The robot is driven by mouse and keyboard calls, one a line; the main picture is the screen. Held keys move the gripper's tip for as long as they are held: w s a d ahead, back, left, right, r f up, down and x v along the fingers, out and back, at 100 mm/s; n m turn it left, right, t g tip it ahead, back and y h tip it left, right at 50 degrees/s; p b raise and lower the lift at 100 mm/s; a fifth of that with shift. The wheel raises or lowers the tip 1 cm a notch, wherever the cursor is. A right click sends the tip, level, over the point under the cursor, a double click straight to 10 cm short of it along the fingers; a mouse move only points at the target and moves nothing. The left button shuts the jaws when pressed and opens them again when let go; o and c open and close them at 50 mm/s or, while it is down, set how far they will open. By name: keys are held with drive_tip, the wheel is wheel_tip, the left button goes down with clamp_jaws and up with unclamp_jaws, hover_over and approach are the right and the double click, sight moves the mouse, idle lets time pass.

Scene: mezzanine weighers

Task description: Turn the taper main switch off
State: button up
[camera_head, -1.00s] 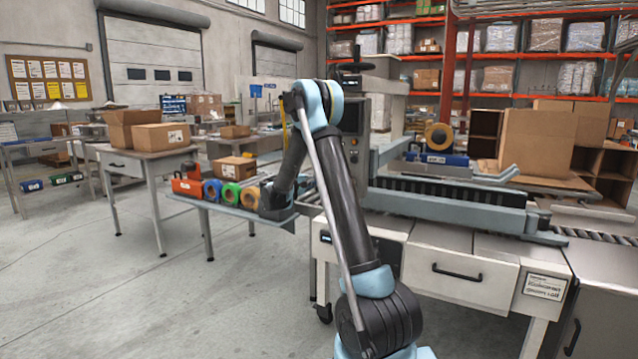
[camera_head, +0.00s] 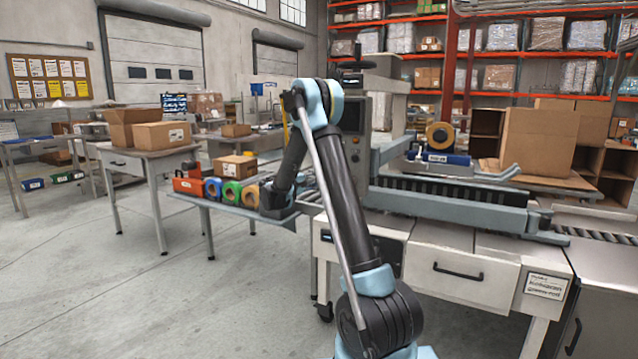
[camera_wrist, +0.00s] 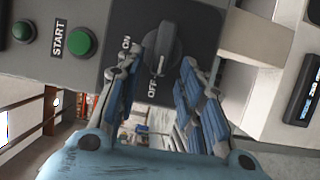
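The main switch is a black rotary knob (camera_wrist: 163,42) on the grey control panel (camera_wrist: 95,20), seen in the wrist view. ON and OFF are printed beside it. Its handle stands roughly upright in the picture, with a white mark at the lower end, on the side of the OFF label (camera_wrist: 152,88). I cannot tell if it sits exactly on OFF. My gripper (camera_wrist: 168,62) is open, one finger on each side of the knob's lower end. Contact is unclear. In the head view the taper's panel (camera_head: 353,135) is partly behind my arm, and the knob cannot be made out.
In the head view, tape rolls (camera_head: 232,193) lie on a side shelf left of my arm. The taper's conveyor (camera_head: 450,208) runs right. Floor at left is clear.

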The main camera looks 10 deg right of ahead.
drive_tip(key=v, duration=1.1)
drive_tip(key=shift+f, duration=0.15)
drive_tip(key=shift+a, duration=0.1)
drive_tip(key=s+d+r+m+g+y, duration=0.1)
drive_tip(key=s+d+r+g+y, duration=0.15)
drive_tip(key=s+d, duration=0.85)
drive_tip(key=s+d+f+m+g+y, duration=0.1)
drive_tip(key=s+d+g+y, duration=0.1)
drive_tip(key=s+d, duration=0.35)
drive_tip(key=s+d+f+m+g+y, duration=0.1)
drive_tip(key=s+d+y, duration=0.1)
drive_tip(key=s, duration=0.6)
drive_tip(key=s+a+f+m+y, duration=0.1)
drive_tip(key=s+a+f+y, duration=0.1)
drive_tip(key=s, duration=0.7)
drive_tip(key=s+a+f+m+g+y, duration=0.1)
drive_tip(key=s+a+f+y, duration=0.1)
drive_tip(key=s+f, duration=0.5)
drive_tip(key=s+a+f+m+g+y, duration=0.1)
drive_tip(key=s+f+y, duration=0.3)
drive_tip(key=s, duration=0.7)
drive_tip(key=shift+s+a+f+y, duration=0.35)
drive_tip(key=shift+s+a, duration=0.05)
drive_tip(key=shift+a, duration=0.05)
drive_tip(key=shift+d, duration=0.15)
